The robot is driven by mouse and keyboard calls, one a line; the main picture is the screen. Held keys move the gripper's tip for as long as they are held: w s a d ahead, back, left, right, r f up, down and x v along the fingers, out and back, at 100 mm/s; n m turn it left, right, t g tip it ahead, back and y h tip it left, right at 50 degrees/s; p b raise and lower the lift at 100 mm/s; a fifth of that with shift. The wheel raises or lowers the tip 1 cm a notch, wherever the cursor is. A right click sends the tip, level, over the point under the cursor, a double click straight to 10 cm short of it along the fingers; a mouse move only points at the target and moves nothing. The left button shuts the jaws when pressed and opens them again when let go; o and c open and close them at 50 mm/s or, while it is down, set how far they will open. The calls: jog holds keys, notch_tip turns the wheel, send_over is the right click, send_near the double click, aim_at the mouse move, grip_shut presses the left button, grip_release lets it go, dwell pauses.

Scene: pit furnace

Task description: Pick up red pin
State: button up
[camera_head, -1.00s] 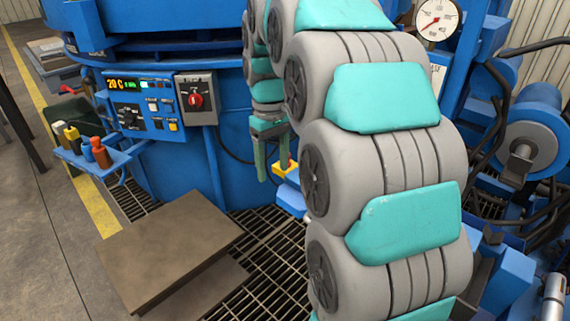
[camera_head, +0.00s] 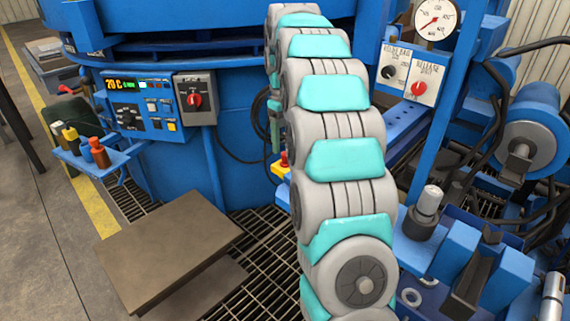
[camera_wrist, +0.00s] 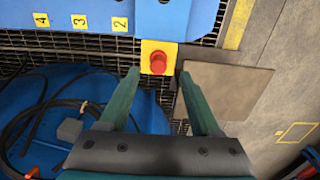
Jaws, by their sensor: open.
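A red round piece (camera_wrist: 158,62) sits on a small yellow block (camera_wrist: 147,48) in the wrist view; whether it is the pin or a button I cannot tell. In the head view it shows small (camera_head: 284,155), just left of my arm. My gripper (camera_wrist: 159,74) is open and empty. Its two teal fingers point toward the yellow block, with the red piece between the tips in the picture; the remaining gap in depth is unclear. In the head view my gripper is mostly hidden behind my arm. A rack at left holds several coloured pieces, one orange-red (camera_head: 99,152).
A blue strip (camera_wrist: 85,14) carries yellow labels 2, 3 and 4. A brown plate (camera_head: 170,250) lies low at left over dark floor grating (camera_head: 262,255). A blue machine with a control panel (camera_head: 140,104) stands behind. Valves, hoses and a gauge (camera_head: 436,20) crowd the right.

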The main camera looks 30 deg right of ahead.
aim_at(285, 153)
jog(key=shift+d+f, duration=0.1)
jog(key=shift+f, duration=2.45)
grip_shut()
